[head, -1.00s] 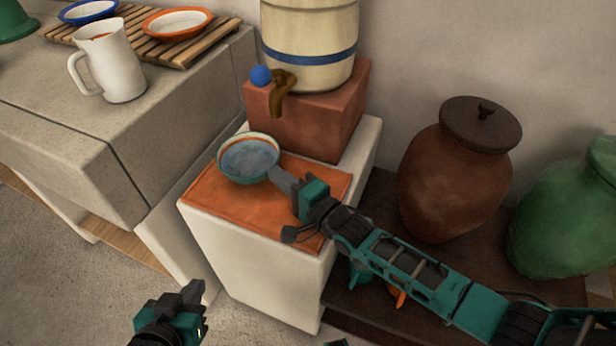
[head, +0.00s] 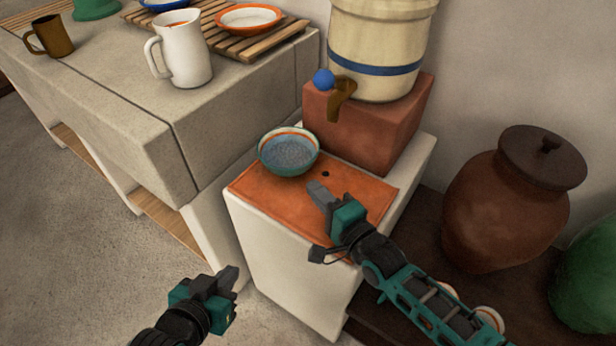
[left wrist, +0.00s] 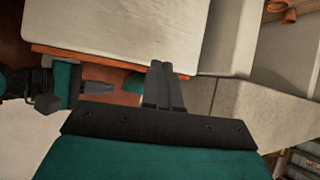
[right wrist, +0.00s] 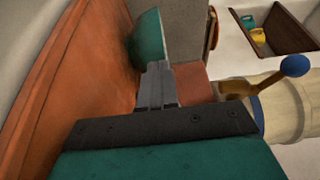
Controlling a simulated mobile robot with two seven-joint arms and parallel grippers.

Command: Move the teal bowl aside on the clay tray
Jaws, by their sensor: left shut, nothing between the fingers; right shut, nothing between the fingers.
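The teal bowl (head: 289,152), with an orange line inside its rim, sits upright at the back left of the orange clay tray (head: 280,205). It partly overhangs the tray's left edge in the head view. My right gripper (head: 316,190) is shut and empty just above the tray, in front of and to the right of the bowl, apart from it. In the right wrist view the bowl (right wrist: 150,40) shows beyond the fingertips. My left gripper (head: 230,276) is shut and empty, low in front of the white stand. In the left wrist view the bowl (left wrist: 133,83) is mostly hidden.
A cream crock (head: 380,45) with a brown spigot (head: 341,98) stands on a red block (head: 375,125) behind the tray. A stone counter (head: 110,90) with a white pitcher (head: 183,50) is at the left. A brown lidded jar (head: 505,215) stands at the right.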

